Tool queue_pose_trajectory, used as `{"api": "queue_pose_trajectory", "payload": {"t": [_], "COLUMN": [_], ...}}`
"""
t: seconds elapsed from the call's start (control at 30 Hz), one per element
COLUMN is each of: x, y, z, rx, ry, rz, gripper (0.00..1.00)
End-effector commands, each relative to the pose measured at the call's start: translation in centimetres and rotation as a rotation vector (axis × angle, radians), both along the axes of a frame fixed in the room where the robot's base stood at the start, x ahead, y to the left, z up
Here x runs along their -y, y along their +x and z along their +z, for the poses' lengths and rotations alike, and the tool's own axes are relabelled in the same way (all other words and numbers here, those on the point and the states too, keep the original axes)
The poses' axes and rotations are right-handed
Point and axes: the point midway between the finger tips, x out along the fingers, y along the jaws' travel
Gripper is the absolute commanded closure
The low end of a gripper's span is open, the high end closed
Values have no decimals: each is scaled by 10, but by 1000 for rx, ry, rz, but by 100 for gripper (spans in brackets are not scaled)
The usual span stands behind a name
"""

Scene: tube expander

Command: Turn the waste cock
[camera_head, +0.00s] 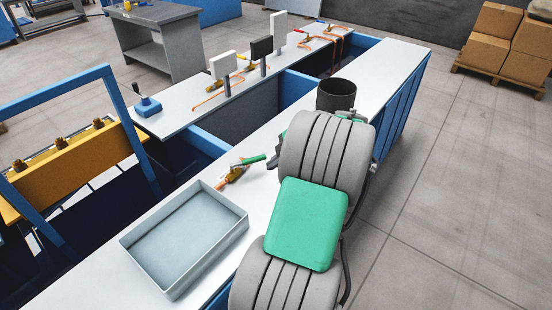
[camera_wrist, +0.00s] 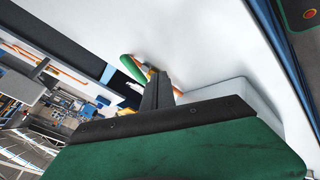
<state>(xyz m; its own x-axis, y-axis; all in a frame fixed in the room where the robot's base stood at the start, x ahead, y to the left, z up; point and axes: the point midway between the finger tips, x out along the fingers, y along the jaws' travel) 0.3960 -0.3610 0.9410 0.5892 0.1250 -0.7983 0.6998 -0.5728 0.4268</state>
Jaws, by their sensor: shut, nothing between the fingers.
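A small cock with a green handle (camera_head: 252,160) and an orange-yellow body (camera_head: 232,177) is on the white bench top, just beyond the grey tray. In the wrist view its green handle (camera_wrist: 131,66) shows left of my fingers, and part of its body shows beside and behind them. My gripper (camera_wrist: 157,74) points towards the cock with its dark fingers together and nothing between them. The fingers overlap part of the cock in this view; I cannot tell whether they touch it.
The grey tray (camera_head: 130,243) stands on the white bench near the cock. A dark cylindrical bin (camera_head: 336,94) stands farther along. Upright panels (camera_head: 262,48) and copper-coloured tubes are on the parallel bench. Stacked boxes (camera_head: 485,54) stand at the far right; the right floor is clear.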

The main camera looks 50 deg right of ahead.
Motion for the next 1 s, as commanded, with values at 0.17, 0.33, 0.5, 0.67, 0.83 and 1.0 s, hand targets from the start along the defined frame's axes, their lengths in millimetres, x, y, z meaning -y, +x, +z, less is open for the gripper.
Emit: {"api": "queue_pose_trajectory", "payload": {"t": [0.17,0.33,0.5,0.67,0.83,1.0], "x": [-7,2,10,11,11,12], "y": [24,50,64,67,66,67], "z": [-30,-38,-40,-41,-41,-42], "rx": [-3,-1,-2,-1,-1,-1], "ry": [5,0,1,0,0,2], "rz": [4,4,1,0,0,15], "gripper": [100,100,100,100,100,100]}}
